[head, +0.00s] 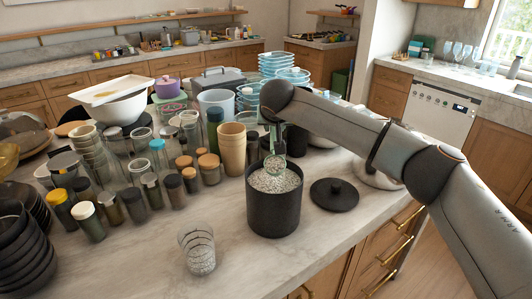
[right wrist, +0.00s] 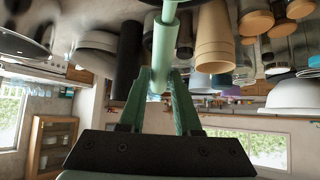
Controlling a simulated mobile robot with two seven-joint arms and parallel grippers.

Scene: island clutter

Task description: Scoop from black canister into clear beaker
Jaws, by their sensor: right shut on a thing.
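The black canister (head: 273,215) stands open near the front of the island, filled nearly to the rim with pale granules (head: 285,183). My right gripper (head: 277,135) is above the canister, pointing down, shut on a green scoop (head: 275,164). The scoop's lower end touches or sits in the granules; how deep it is I cannot tell. In the right wrist view the green fingers (right wrist: 160,82) close on the scoop's handle (right wrist: 165,38). My left gripper is not in view.
A black lid (head: 334,194) lies right of the canister. Several jars, with cork-lidded ones (head: 209,167) nearest, and tan stacked cups (head: 232,148) crowd behind and left. Black bowls (head: 22,250) stack at the left edge. The marble counter around the beaker is clear.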

